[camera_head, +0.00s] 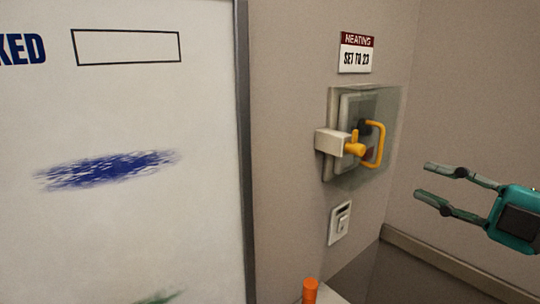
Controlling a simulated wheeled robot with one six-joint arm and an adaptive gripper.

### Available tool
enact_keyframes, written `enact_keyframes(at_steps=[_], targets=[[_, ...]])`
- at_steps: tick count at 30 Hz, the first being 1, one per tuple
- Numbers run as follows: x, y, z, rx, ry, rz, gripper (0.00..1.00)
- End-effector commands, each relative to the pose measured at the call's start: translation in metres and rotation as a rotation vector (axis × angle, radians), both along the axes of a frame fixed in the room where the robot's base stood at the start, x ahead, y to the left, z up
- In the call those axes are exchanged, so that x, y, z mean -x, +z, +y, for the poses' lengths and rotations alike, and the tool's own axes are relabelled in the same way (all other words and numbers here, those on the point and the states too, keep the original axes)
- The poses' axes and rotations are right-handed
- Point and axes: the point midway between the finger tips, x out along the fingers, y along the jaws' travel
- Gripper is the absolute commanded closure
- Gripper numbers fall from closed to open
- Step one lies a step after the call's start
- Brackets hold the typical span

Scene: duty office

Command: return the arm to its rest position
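My gripper (430,181) is at the right side of the head view, teal and dark, with its fingers pointing left. Its two fingers are apart and nothing shows between them. It stands to the right of and a little below a wall box with a clear cover and a yellow handle (376,145). A gap shows in the picture between the fingertips and the handle. The rest of my arm is outside the picture, beyond the right edge.
A whiteboard (105,230) with blue and green smears fills the left. A sign (356,53) reading "HEATING SET TO 23" hangs above the wall box. A switch (340,222) is below it. An orange object (310,290) stands at the bottom edge.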

Motion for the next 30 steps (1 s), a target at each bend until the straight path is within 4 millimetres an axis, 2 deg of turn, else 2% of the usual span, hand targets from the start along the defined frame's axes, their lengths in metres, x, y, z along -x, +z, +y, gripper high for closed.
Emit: enact_keyframes(at_steps=[1,6,15,23,30], targets=[[-0.006,-0.013,0.001,-0.058,-0.006,0.024,0.67],[-0.023,-0.055,0.0,-0.274,-0.056,0.099,0.67],[-0.038,-0.141,0.003,-0.607,-0.165,0.227,0.67],[-0.029,-0.222,0.009,-0.836,-0.279,0.325,0.67],[-0.001,-0.295,0.018,-0.998,-0.393,0.402,0.67]])
